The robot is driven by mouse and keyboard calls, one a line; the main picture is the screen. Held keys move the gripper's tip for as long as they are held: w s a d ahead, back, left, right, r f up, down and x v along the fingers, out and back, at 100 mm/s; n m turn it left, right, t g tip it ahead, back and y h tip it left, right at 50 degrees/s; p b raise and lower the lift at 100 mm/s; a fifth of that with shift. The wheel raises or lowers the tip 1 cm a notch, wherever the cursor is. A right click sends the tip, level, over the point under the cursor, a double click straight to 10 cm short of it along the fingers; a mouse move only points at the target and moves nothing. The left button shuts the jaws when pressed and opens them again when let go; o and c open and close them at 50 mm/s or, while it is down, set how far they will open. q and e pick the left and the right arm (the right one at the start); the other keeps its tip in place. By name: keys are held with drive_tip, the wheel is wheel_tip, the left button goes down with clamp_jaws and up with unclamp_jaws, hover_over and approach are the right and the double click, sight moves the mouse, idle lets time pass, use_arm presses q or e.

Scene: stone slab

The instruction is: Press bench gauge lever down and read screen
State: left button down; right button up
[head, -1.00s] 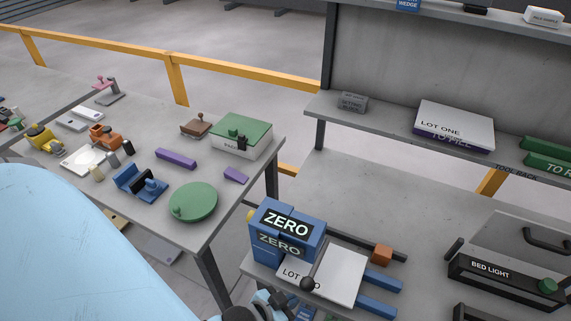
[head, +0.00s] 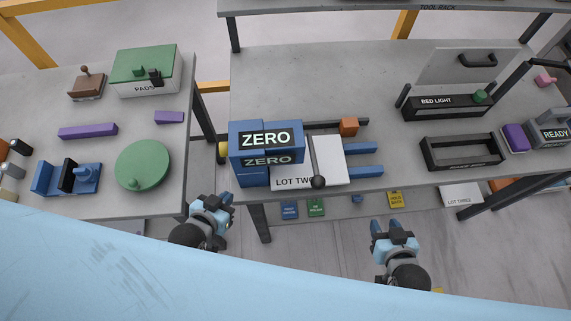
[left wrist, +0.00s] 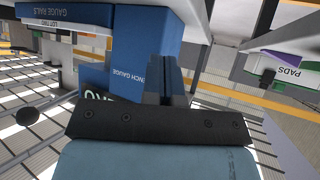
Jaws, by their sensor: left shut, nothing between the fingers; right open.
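The blue bench gauge (head: 250,175) stands at the left end of the slab, and its screen (head: 266,139) reads ZERO. Its lever (head: 314,160) has a black ball knob (head: 318,182) at the near end, over a white block (head: 335,172) marked LOT TWO. My left gripper (head: 222,203) is shut and empty, in front of and left of the gauge, apart from the knob. In the left wrist view the gauge body (left wrist: 137,55) is ahead of the shut fingers (left wrist: 167,82), with the knob (left wrist: 27,116) at far left. My right gripper (head: 392,226) is open, in front of the slab.
The slab (head: 330,80) is clear behind the gauge. The left table (head: 110,205) holds a green disc (head: 143,165) and other items.

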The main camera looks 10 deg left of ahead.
use_arm(q)
drive_tip(key=shift+a, duration=0.35)
use_arm(e)
drive_tip(key=shift+a, duration=0.3)
use_arm(q)
drive_tip(key=shift+d, duration=0.15)
use_arm(e)
drive_tip(key=shift+d+f, duration=0.1)
drive_tip(key=shift+d, duration=0.05)
